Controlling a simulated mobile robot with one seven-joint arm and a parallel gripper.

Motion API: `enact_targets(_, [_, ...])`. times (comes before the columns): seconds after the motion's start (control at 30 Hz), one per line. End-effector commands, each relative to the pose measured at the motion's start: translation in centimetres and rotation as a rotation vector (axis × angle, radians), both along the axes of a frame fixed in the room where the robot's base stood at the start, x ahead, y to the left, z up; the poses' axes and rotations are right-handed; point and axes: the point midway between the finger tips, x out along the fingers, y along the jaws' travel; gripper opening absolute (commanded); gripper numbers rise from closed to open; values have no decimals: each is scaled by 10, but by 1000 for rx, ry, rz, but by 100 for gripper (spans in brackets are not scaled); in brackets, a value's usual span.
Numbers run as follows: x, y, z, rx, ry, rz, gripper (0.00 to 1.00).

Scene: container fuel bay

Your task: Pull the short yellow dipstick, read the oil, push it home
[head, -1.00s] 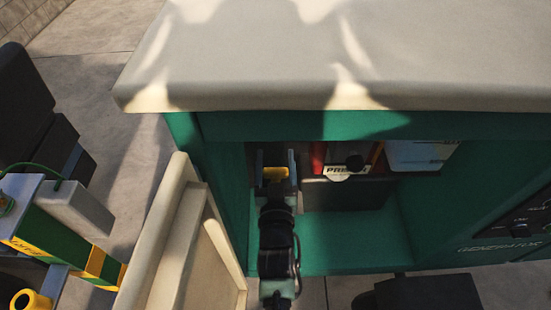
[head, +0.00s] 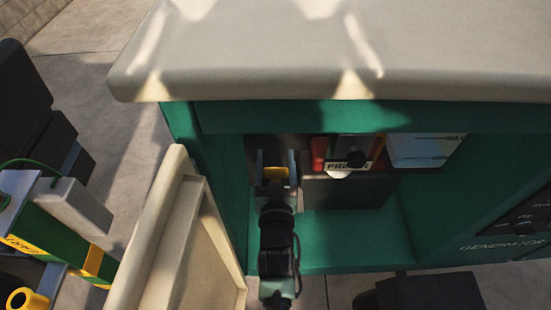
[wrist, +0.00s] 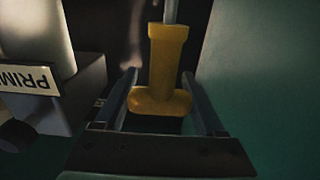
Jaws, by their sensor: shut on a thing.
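My gripper (head: 276,160) reaches into the open bay of the green generator cabinet (head: 350,240). It is shut on the yellow dipstick handle (head: 276,172), which sits between the two fingers. In the wrist view the yellow handle (wrist: 165,60) has a wide rounded end near my palm. A grey rod or tube (wrist: 171,10) runs from its far end out of the picture. I cannot tell how far the dipstick is drawn out, and no oil mark is visible.
A red part (head: 319,153) and the primer block (head: 350,155) with its dark knob stand just right of the gripper. A pale tank (head: 415,150) is further right. The open cream door (head: 165,240) stands close on the left, and the cabinet's top (head: 330,60) overhangs the bay.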

Motion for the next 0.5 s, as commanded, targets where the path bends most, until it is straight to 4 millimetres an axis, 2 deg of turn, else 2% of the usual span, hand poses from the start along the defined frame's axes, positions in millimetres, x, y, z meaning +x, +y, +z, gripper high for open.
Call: enact_targets(0.5, [0,0,-17,0,-1,0,17])
